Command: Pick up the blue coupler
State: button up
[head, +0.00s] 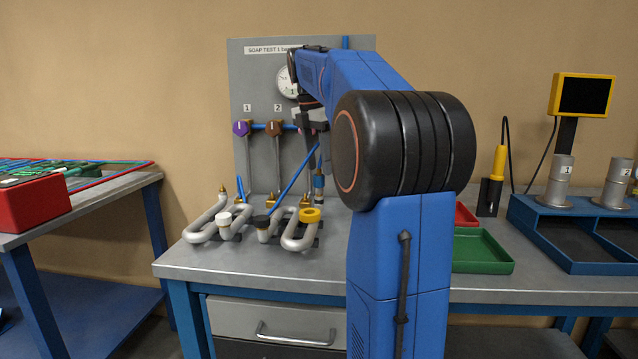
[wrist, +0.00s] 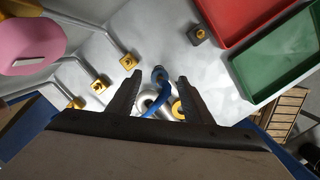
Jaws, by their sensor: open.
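The blue coupler (wrist: 158,74) shows in the wrist view between the tips of my gripper (wrist: 160,80), with a blue hose (wrist: 154,104) curving away from it. My gripper's two dark fingers are apart, one on each side of the coupler, with a visible gap to each. In the head view the coupler (head: 319,183) stands upright near the panel's foot, beside my arm. My gripper (head: 316,150) is above it, pointing down and partly hidden by my arm. Whether the fingertips reach down to the coupler's height is unclear.
Grey serpentine coils (head: 207,220) with white, black and yellow caps lie on the bench. Behind stands a panel (head: 240,90) with valves and a gauge. A pink knob (wrist: 40,42) is close in the wrist view. Red (wrist: 240,22) and green (wrist: 278,62) trays lie to the right.

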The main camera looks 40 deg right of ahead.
aim_at(319, 175)
jog(key=shift+d+f, duration=0.1)
jog(key=shift+f, duration=1.9)
grip_shut()
jog(key=shift+r, duration=0.1)
